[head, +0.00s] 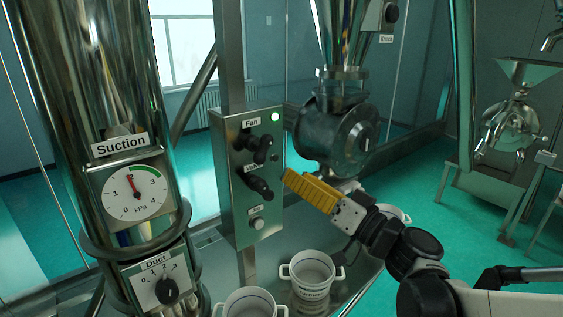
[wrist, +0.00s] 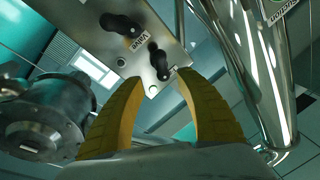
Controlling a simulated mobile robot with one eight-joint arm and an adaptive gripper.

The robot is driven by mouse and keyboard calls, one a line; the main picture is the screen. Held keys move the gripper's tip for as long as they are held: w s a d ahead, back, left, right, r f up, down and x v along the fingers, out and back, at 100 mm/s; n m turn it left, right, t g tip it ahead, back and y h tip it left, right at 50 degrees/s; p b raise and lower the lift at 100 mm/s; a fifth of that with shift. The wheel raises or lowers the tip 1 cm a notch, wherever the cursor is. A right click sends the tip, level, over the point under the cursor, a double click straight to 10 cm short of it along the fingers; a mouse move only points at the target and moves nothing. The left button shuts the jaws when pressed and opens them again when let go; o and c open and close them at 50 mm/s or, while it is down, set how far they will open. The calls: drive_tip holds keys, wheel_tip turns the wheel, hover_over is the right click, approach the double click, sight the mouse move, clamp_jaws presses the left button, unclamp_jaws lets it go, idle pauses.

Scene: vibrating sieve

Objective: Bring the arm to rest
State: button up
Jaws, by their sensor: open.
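My gripper (head: 287,177) has yellow fingers and reaches in from the right in the head view. Its tips are close to the control box (head: 230,215), beside the middle black handle (head: 260,187). In the wrist view, my gripper (wrist: 160,85) has its two fingers apart with nothing between them. The control box (wrist: 140,22) lies beyond the tips, with two black handles on it. In the head view, the upper black handle (head: 262,147) sits under the "Fan" label, next to a lit green lamp (head: 275,116). I cannot tell whether a finger touches the middle handle.
White pots (head: 312,268) stand on the metal bench below my arm. A steel suction pipe (head: 112,70) with a gauge (head: 135,193) and a duct knob (head: 167,291) stands left. A dark valve housing (head: 340,135) hangs behind my gripper. Open floor (head: 440,205) lies right.

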drive_tip(key=s+a+f+g+h+b, duration=0.15)
drive_tip(key=s+f+g+b, duration=0.35)
drive_tip(key=f, duration=0.6)
drive_tip(key=s+a+f+h+b, duration=0.1)
drive_tip(key=s+f+h+b, duration=0.2)
drive_tip(key=f+b, duration=0.6)
drive_tip(key=s+d+f+m+g+h+b, duration=0.1)
drive_tip(key=s+d+f+h+b, duration=0.2)
drive_tip(key=f, duration=0.6)
drive_tip(key=s+d+f+m+g+h+b, duration=0.1)
drive_tip(key=s+d+f+h+b, duration=0.3)
drive_tip(key=s+d+f, duration=0.3)
drive_tip(key=d+f+h, duration=0.1)
drive_tip(key=d+f, duration=0.2)
drive_tip(key=shift+g, duration=0.4)
drive_tip(key=shift+s+d+h, duration=0.1)
drive_tip(key=shift+h, duration=0.15)
